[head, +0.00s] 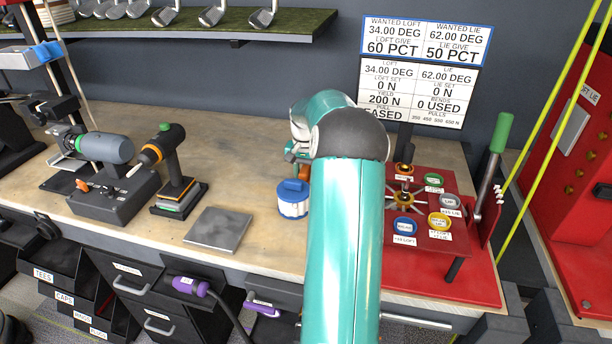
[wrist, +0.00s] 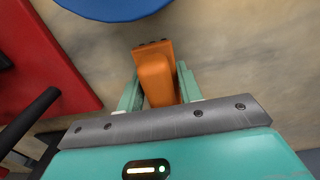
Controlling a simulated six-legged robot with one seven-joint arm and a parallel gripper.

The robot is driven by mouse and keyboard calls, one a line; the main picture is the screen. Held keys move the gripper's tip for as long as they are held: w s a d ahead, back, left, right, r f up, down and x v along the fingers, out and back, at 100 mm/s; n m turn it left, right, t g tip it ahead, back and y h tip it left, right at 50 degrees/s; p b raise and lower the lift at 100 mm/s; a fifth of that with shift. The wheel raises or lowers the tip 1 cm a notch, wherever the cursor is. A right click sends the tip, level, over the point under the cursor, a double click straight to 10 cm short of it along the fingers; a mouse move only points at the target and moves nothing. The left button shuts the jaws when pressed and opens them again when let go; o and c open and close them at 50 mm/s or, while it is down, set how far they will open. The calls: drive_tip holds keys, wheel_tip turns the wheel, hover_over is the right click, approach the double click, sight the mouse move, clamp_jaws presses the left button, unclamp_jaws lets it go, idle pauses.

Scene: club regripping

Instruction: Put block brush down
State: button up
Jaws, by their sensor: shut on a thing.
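The block brush (wrist: 156,76) is an orange block with a row of dark spots along its far end. In the wrist view my gripper (wrist: 159,82) is shut on it, with one teal finger on each side. The brush is over the wooden bench top, and I cannot tell whether it touches the wood. In the head view my teal arm hides most of the gripper and brush. My gripper (head: 293,153) shows only partly there, just behind a blue and white canister (head: 293,205).
A grey square plate (head: 218,230) lies on the bench (head: 257,178) to the left, beside a drill on a stand (head: 178,180). A red base with coloured, labelled buttons (head: 455,265) is to the right. Bare wood shows between the plate and the canister.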

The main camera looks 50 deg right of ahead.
drive_tip(key=shift+a+f, duration=0.1)
drive_tip(key=shift+f, duration=0.1)
drive_tip(key=o, duration=1.1)
drive_tip(key=shift+w+f, duration=0.1)
